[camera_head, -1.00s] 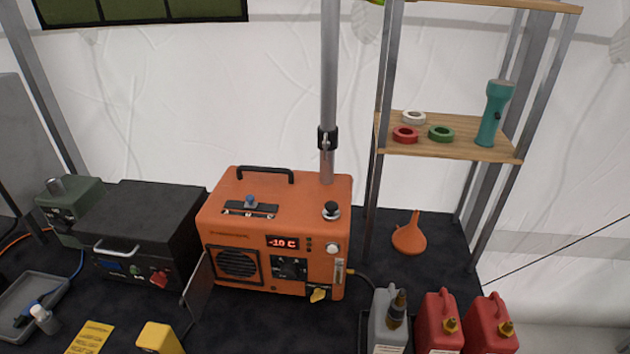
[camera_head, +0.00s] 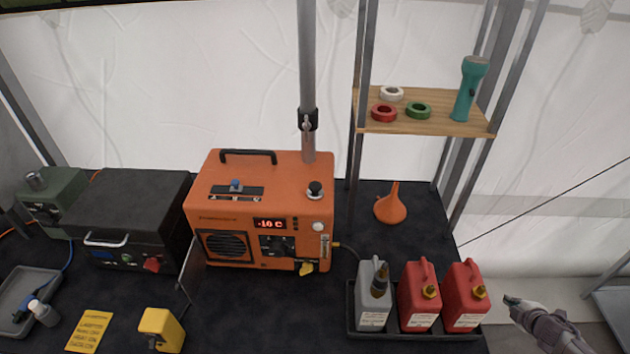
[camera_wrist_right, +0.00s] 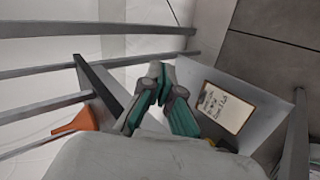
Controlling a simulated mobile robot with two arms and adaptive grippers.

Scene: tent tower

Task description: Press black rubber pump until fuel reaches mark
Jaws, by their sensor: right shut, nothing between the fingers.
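The orange heater (camera_head: 262,200) stands at the middle of the dark table, its display reading -10 C. A small black rounded knob (camera_head: 315,189), which looks like the rubber pump, sits on its top right. A narrow upright gauge (camera_head: 325,247) is on the front right; its fuel level and mark are too small to read. My right gripper (camera_head: 511,301) is at the lower right, beyond the red cans and well apart from the heater. It is shut and empty, and its teal-padded fingers also show in the wrist view (camera_wrist_right: 159,88). My left gripper is out of view.
A black tray (camera_head: 410,335) holds a grey can (camera_head: 373,305) and two red cans (camera_head: 419,305). An orange funnel (camera_head: 391,207) stands below the wooden shelf (camera_head: 440,124). A metal post rises behind the heater. A clipboard (camera_wrist_right: 222,107) lies on a grey surface in the wrist view.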

